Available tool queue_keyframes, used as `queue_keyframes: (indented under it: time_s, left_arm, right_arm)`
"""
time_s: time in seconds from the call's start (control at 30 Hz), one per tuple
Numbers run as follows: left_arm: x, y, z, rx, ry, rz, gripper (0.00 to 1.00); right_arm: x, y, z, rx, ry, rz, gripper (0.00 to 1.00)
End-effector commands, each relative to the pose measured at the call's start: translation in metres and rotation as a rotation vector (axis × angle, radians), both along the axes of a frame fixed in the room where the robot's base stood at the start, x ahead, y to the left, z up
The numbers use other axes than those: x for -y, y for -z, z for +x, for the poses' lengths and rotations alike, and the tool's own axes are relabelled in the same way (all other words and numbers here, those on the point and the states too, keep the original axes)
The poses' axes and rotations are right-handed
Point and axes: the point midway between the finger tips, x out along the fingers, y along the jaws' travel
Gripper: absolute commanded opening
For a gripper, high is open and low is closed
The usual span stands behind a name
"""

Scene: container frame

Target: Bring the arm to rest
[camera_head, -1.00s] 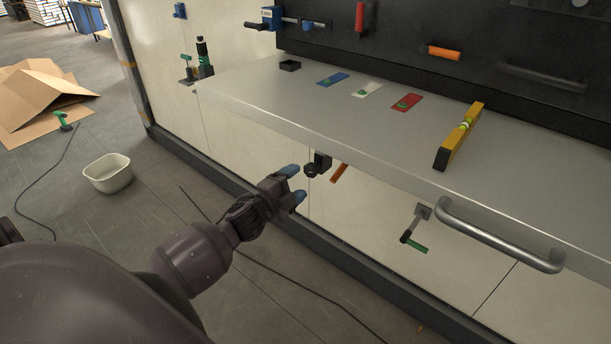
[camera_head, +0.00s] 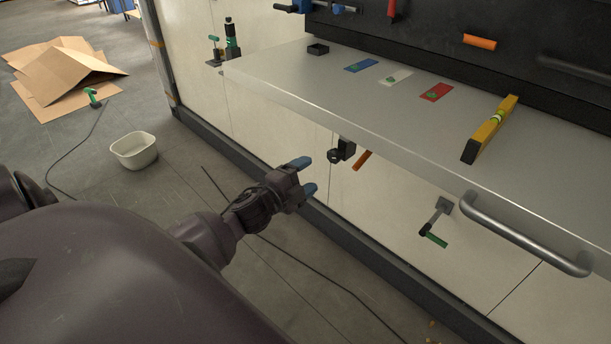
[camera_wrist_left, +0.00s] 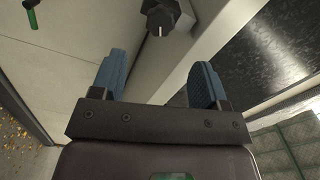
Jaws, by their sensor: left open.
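My left gripper (camera_head: 306,175) is in the middle of the head view, in front of the wall below the workbench edge. Its two blue fingers are apart with nothing between them. In the left wrist view the open fingers (camera_wrist_left: 160,82) also show empty. My right gripper is in neither view.
The grey workbench (camera_head: 300,88) carries a yellow level (camera_head: 491,128) and blue, white and red cards. A metal rail handle (camera_head: 525,236) and a green-handled crank (camera_head: 434,226) stick out at the right. A white tub (camera_head: 134,150) and cardboard (camera_head: 62,72) lie on the floor at the left.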

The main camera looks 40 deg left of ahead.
Motion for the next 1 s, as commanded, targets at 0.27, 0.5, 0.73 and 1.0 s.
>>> queue_keyframes:
  time_s: [0.27,0.5,0.73,1.0]
  left_arm:
    - [0.000,0.000,0.000,0.000,0.000,0.000,0.68]
    - [0.000,0.000,0.000,0.000,0.000,-0.002,0.68]
    - [-0.003,0.004,0.000,-0.043,-0.038,-0.160,0.68]
    - [0.035,0.066,-0.043,-0.236,-0.151,-0.662,0.68]
  right_arm:
    - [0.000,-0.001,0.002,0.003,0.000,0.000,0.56]
    - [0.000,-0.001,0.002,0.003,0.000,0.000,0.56]
    - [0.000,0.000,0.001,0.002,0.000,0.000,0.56]
    - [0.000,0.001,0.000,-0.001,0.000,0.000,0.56]
